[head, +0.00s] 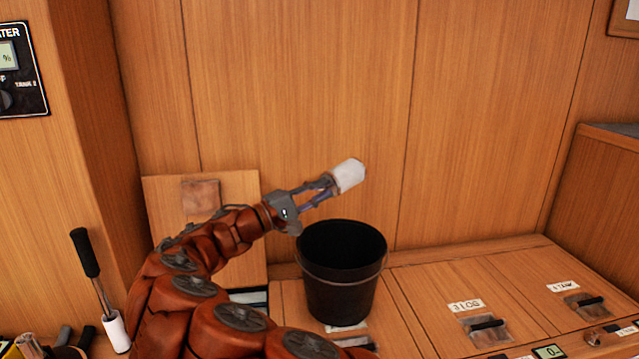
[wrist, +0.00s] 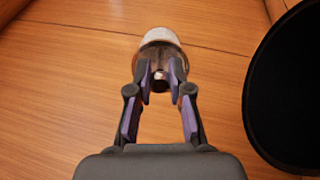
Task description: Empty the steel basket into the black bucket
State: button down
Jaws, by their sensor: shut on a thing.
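The black bucket (head: 342,275) stands upright on the wooden counter in the middle of the head view. Its dark rim and wall also show at the right of the wrist view (wrist: 295,90). My gripper (head: 329,184) is shut on a white cylindrical thing (head: 349,175), above the bucket's far rim in the picture. In the wrist view my gripper (wrist: 160,78) pinches its brownish, glassy-looking near end, with the white part (wrist: 161,36) beyond. I cannot make out the steel basket; my arm covers much of the lower left.
A black-handled tool with a white end (head: 97,290) stands at the left, near several partly cut-off items (head: 55,345). A wooden board (head: 205,200) leans on the back wall. Latched, labelled lids (head: 465,290) form the counter right of the bucket, with free surface there.

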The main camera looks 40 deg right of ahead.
jog(key=shift+y, duration=0.3)
jog(key=shift+r+p, duration=0.2)
jog(key=shift+p, duration=0.25)
jog(key=shift+r+y+p, duration=0.1)
jog(key=shift+y+p, duration=0.2)
jog(key=shift+p, duration=0.1)
jog(key=y+p, duration=0.1)
jog(key=p, duration=0.2)
jog(key=shift+r+y, duration=0.3)
jog(key=shift+r, duration=0.05)
jog(key=shift+n+p, duration=0.3)
jog(key=shift+p, duration=0.2)
jog(key=shift+f+y, duration=0.1)
jog(key=shift+y, duration=0.2)
jog(key=shift+f, duration=0.15)
